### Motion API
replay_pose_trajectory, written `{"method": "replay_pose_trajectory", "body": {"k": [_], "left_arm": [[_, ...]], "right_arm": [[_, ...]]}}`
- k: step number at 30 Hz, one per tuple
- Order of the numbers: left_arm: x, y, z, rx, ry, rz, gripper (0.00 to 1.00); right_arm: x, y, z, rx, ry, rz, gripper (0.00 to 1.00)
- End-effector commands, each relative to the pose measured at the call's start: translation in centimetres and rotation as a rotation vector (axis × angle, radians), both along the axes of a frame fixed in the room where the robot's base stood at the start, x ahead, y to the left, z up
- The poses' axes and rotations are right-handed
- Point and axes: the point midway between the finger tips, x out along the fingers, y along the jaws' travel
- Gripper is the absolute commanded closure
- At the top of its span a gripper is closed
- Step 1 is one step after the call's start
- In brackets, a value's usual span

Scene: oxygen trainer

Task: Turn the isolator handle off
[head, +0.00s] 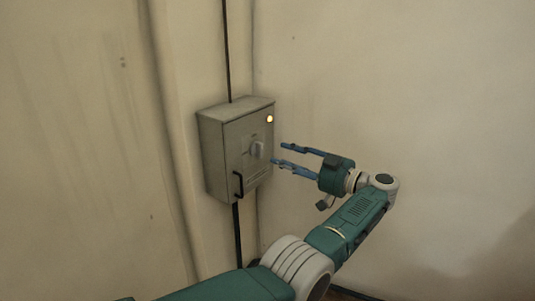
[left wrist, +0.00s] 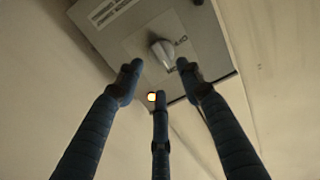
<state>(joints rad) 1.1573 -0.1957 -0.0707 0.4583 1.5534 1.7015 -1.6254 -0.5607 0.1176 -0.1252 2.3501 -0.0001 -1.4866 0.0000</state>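The isolator handle (head: 257,150) is a small grey rotary knob on the front of a grey wall box (head: 220,150). In the left wrist view the handle (left wrist: 163,50) stands out from a pale plate with small lettering I cannot read in full. My left gripper (head: 280,154) is just right of the box front, its blue fingers spread and pointing at the handle. In the left wrist view its three fingers (left wrist: 158,76) are apart with nothing between them, and the handle shows beyond the tips. Contact with the handle is not visible. My right gripper is not in view.
A lit warm lamp (head: 270,118) sits at the box's upper right front. A black bar handle (head: 238,184) is at its lower left edge. A dark conduit (head: 228,50) runs up and down the wall. The wall to the right (head: 430,90) is bare.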

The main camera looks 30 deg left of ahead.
Motion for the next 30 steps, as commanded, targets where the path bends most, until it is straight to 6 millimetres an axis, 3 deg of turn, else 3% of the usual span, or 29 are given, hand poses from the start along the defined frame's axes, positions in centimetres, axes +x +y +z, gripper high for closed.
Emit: {"method": "replay_pose_trajectory", "body": {"k": [3, 10, 23, 28, 30], "left_arm": [[0.1, 2.6, 0.0, 0.003, -0.001, 0.002, 0.62], [0.5, 5.8, -0.1, 0.003, 0.000, -0.001, 0.62], [0.6, 6.8, 0.0, 0.003, 0.000, -0.003, 0.62], [0.6, 6.8, 0.0, 0.003, -0.001, -0.003, 0.96], [0.6, 6.8, 0.0, 0.003, -0.001, -0.003, 1.00]], "right_arm": [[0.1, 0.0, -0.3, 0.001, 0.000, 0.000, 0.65], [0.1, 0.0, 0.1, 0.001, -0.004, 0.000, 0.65], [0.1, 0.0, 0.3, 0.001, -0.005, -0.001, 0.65], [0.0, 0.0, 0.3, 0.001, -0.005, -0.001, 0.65], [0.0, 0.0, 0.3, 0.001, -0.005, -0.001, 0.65]]}}
